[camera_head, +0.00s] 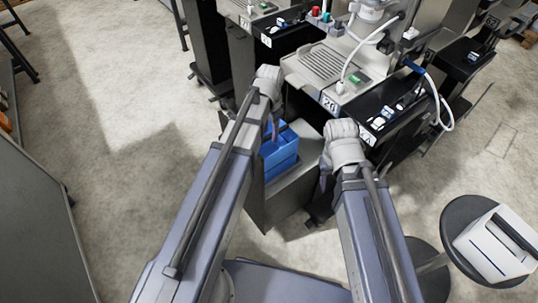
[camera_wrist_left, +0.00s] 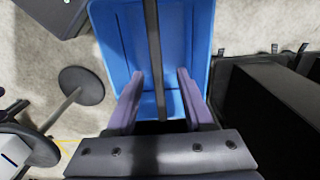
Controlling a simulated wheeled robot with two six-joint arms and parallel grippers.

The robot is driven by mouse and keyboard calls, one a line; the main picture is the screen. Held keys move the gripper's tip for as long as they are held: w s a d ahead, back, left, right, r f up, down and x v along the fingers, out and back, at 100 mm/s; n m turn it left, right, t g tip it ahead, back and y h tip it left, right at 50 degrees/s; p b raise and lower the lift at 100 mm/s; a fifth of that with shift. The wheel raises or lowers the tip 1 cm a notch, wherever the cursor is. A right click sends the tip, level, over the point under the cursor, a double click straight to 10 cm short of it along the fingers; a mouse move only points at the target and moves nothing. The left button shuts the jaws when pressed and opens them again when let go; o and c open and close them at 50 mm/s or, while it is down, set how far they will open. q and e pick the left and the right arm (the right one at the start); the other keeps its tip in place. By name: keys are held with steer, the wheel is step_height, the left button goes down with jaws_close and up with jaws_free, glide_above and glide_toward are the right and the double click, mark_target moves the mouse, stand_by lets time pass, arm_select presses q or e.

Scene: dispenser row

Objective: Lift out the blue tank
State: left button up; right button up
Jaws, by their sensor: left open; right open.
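The blue tank (camera_head: 283,161) sits in the open grey drawer (camera_head: 290,197) at the base of the dispenser, partly hidden by my left arm. In the left wrist view the open blue tank (camera_wrist_left: 116,38) fills the upper middle, with a dark bar (camera_wrist_left: 152,42) running across it. My left gripper (camera_head: 271,130) is above the tank. In the left wrist view its fingers (camera_wrist_left: 158,98) are apart, with the bar showing between them; I cannot tell whether they touch it. My right gripper (camera_head: 325,178) is open and empty at the drawer's right side.
The dispenser (camera_head: 324,67) marked 20 stands behind the drawer, with a white hose (camera_head: 436,96) on its right. Similar machines stand on both sides. A round stool (camera_head: 459,215) with a white box (camera_head: 498,245) is at the right.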

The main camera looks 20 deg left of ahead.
mark_target(269, 139)
arm_select(q)
steer(key=shift+s+a+f+b, duration=0.1)
steer(key=shift+s+f+b, duration=0.1)
steer(key=shift+f+b, duration=1.15)
steer(key=shift+s+f+b, duration=0.15)
steer(key=shift+f+b, duration=1.15)
steer(key=shift+r, duration=0.1)
jaws_close()
